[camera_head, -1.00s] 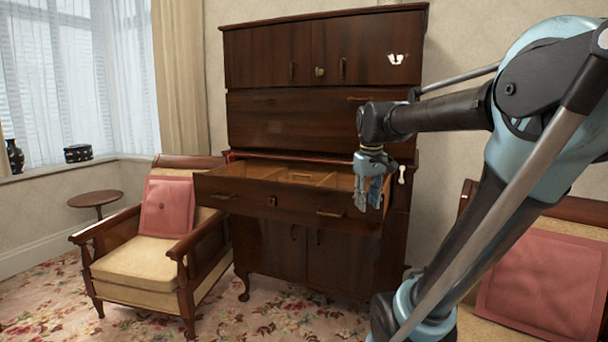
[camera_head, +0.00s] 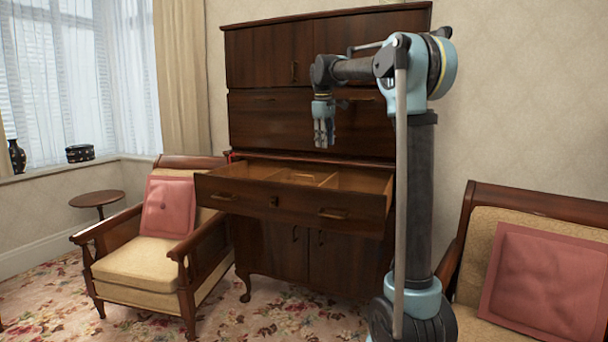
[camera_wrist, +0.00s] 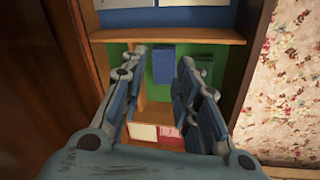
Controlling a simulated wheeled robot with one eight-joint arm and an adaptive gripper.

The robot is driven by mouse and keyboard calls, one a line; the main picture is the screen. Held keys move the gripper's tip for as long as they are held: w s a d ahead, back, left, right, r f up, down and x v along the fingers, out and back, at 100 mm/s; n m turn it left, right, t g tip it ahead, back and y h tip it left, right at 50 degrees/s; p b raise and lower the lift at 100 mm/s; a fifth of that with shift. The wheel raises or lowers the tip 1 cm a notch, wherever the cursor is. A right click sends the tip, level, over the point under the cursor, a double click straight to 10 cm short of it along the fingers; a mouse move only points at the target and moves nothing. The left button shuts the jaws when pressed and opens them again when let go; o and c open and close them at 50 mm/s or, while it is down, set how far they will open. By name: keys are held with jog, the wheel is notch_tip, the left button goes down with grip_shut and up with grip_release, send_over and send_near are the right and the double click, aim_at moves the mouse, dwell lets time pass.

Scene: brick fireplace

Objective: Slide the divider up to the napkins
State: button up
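The open drawer (camera_head: 290,200) holds wooden dividers. In the head view, one divider (camera_head: 328,180) runs front to back right of the drawer's middle. In the wrist view, a long wooden divider (camera_wrist: 170,36) crosses above the fingers, between a blue-lined and a green-lined compartment. A shorter wooden strip (camera_wrist: 160,107) shows between the fingers. A white folded piece (camera_wrist: 143,131) and a pink one (camera_wrist: 171,133), which look like napkins, lie below that strip. My gripper (camera_head: 323,145) hangs above the drawer, fingers pointing down, apart and empty. It touches no divider. The fingers hide parts of the drawer.
A dark blue block (camera_wrist: 163,62) stands in the green compartment. The cabinet's upper front (camera_head: 270,118) rises behind the drawer. An armchair (camera_head: 150,250) stands left and another armchair (camera_head: 540,270) right. Patterned carpet (camera_head: 270,315) lies in front.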

jog(key=w+a+n, duration=0.3)
jog(key=w+a, duration=0.7)
jog(key=w, duration=0.2)
jog(key=w+f, duration=0.1)
jog(key=f, duration=0.4)
jog(key=w+d+f, duration=0.1)
jog(key=f, duration=0.5)
jog(key=w+f, duration=0.1)
jog(key=f, duration=0.4)
jog(key=shift+w+d+f, duration=0.2)
jog(key=shift+f, duration=0.15)
jog(key=shift+c, duration=0.3)
grip_shut()
